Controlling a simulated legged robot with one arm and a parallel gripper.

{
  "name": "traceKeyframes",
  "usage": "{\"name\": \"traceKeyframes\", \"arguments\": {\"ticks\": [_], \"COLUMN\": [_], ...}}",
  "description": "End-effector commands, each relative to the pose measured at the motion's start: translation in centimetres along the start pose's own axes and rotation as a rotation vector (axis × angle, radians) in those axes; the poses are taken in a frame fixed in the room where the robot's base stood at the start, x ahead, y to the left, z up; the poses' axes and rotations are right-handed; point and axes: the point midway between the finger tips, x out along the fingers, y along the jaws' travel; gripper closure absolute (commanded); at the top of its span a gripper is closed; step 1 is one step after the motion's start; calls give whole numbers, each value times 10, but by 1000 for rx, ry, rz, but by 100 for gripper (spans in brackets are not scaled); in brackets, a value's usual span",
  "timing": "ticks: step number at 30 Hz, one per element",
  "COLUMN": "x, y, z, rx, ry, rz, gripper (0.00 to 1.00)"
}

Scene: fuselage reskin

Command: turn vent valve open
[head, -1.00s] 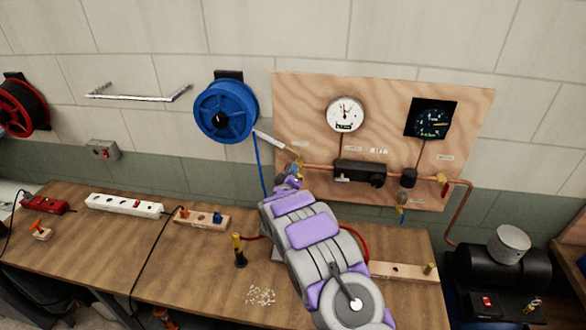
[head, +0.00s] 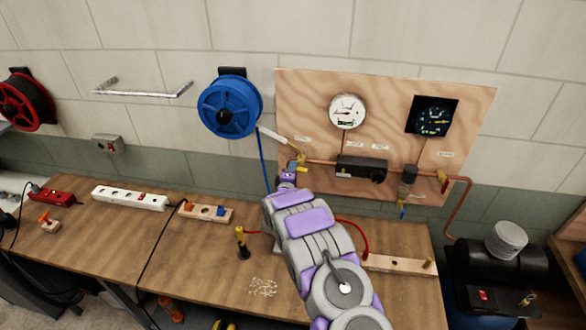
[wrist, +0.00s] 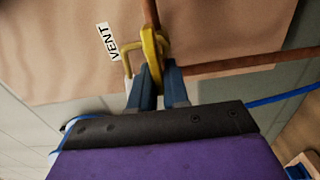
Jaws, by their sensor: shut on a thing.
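The vent valve has a yellow handle (wrist: 153,50) on a copper pipe, beside a white VENT label (wrist: 107,42) in the wrist view. My gripper (wrist: 154,84) is shut on this handle, with its blue-grey fingers at the handle's lower part. In the head view the yellow valve (head: 301,160) sits at the left end of the pipe on the plywood panel. My gripper (head: 289,172) reaches up to it there, and my arm hides part of the bench below. The fingertips are too small to make out in the head view.
The plywood panel (head: 305,92) carries a white gauge (head: 347,111), a dark gauge (head: 433,116) and a black block (head: 361,169). A blue hose reel (head: 230,105) hangs at left. Power strips and a yellow-topped fitting (head: 242,242) stand on the wooden bench (head: 190,260).

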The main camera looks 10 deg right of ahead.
Motion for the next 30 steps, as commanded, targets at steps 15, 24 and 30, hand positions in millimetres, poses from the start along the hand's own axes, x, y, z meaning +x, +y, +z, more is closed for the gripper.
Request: {"name": "traceKeyframes", "arguments": {"ticks": [15, 24, 30], "x": [-1, -2, -2], "y": [-3, -1, 0], "z": [-3, -2, 0], "rx": [-26, -23, -22], "ry": [6, 4, 2], "rz": [-4, -2, -1], "gripper": [100, 64, 64]}}
